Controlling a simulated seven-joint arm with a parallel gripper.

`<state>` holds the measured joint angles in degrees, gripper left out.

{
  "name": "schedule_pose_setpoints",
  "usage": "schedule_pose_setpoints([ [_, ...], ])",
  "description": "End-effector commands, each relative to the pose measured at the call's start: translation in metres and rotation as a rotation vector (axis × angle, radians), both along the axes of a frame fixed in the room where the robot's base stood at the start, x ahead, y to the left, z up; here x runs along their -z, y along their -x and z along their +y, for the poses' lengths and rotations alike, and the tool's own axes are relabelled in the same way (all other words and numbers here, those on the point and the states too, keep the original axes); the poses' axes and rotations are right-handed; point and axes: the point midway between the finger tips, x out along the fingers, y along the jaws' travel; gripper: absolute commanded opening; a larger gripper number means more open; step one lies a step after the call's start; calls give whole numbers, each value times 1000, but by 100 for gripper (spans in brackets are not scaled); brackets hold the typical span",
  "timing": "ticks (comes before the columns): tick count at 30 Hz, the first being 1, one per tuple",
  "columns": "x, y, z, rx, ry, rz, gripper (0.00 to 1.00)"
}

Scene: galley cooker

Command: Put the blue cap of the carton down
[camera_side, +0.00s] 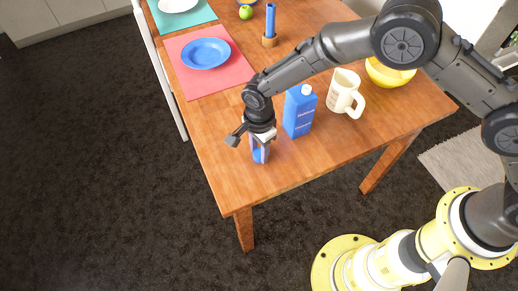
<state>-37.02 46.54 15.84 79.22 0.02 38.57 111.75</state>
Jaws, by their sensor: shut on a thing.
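The blue carton (299,112) stands upright on the wooden table, with a white spout (306,90) on its top and no blue cap visible there. My gripper (260,151) is just left of the carton and apart from it, pointing down low over the table near its front left edge. It is shut on a small blue thing, which I take to be the blue cap; the fingers partly hide it. I cannot tell whether it touches the tabletop.
A cream mug (345,92) and a yellow bowl (390,74) stand right of the carton. A blue plate (206,53) on a red mat (188,80), a blue candle (270,20) and a green apple (245,11) are farther back. The table (300,160) is clear in front.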

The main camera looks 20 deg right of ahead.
Motion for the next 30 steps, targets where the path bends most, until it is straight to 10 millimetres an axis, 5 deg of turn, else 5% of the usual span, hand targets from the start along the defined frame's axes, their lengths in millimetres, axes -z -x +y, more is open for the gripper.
schedule_pose_setpoints([
  [11, 4, 0, 0, 0, -1, -2, 0],
  [12, 4, -1, 0, 0, -1, -2, 45],
  [16, 4, 0, 0, 0, -1, -2, 68],
  [30, -11, -1, 1, 0, -4, -5, 69],
])
